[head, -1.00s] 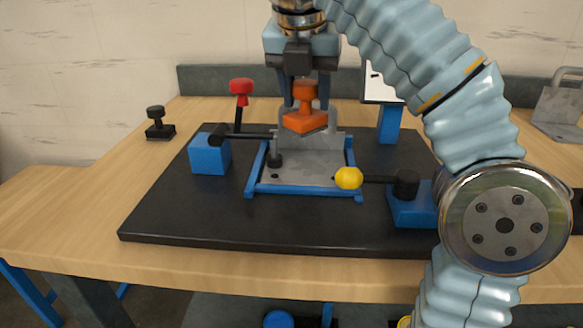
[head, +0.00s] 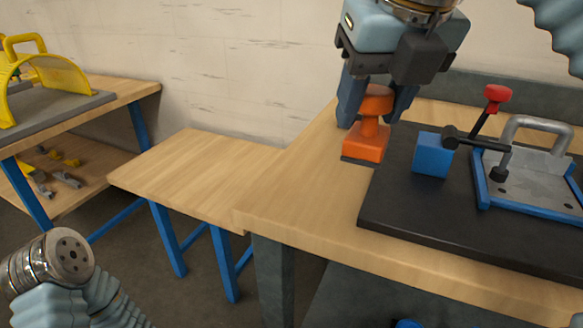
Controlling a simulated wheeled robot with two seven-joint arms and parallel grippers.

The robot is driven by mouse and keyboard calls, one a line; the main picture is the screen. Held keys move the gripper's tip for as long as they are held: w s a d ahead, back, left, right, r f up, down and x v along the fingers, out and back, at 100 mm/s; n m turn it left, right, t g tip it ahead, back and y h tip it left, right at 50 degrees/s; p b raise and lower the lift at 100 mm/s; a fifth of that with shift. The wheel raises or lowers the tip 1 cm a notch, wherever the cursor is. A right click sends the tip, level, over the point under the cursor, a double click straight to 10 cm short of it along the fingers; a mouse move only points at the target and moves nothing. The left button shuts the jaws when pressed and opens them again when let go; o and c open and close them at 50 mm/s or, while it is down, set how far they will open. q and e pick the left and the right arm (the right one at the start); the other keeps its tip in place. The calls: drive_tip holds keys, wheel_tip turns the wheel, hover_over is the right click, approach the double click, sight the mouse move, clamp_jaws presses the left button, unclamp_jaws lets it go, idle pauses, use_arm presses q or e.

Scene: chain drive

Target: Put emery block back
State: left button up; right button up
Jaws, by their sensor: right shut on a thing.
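The emery block (head: 367,141) is orange with a rounded knob on top. My right gripper (head: 376,104) is shut on the knob and holds the block nearly upright, at the left edge of the black mat (head: 400,205). A thin dark strip shows under the block; I cannot tell whether it is part of the block or a thing behind it. I cannot tell whether the block touches the table. My left gripper is out of view.
A blue cube with a black clamp arm (head: 433,156) stands just right of the block. A blue-framed metal fixture (head: 530,180) with a grey handle is further right. The wooden table (head: 300,190) is clear to the left. A shelf bench (head: 125,92) is far left.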

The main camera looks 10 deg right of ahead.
drive_tip(key=w+f, duration=0.1)
drive_tip(key=w, duration=0.1)
drive_tip(key=w+f, duration=0.1)
drive_tip(key=w, duration=0.2)
drive_tip(key=w+a+f, duration=0.1)
drive_tip(key=w+f, duration=0.1)
drive_tip(key=w, duration=0.1)
drive_tip(key=shift+w, duration=0.25)
drive_tip(key=w+f, duration=0.4)
drive_tip(key=f, duration=0.1)
drive_tip(key=shift+w+a+f, duration=0.15)
drive_tip(key=shift+w+a, duration=0.1)
drive_tip(key=shift+w, duration=0.05)
drive_tip(key=shift+w+f, duration=0.2)
drive_tip(key=shift+f, duration=1.6)
drive_tip(key=shift+b, duration=0.35)
drive_tip(key=o, duration=1.1)
drive_tip(key=shift+f, duration=0.1)
drive_tip(key=v, duration=1.2)
drive_tip(key=shift+p, duration=0.35)
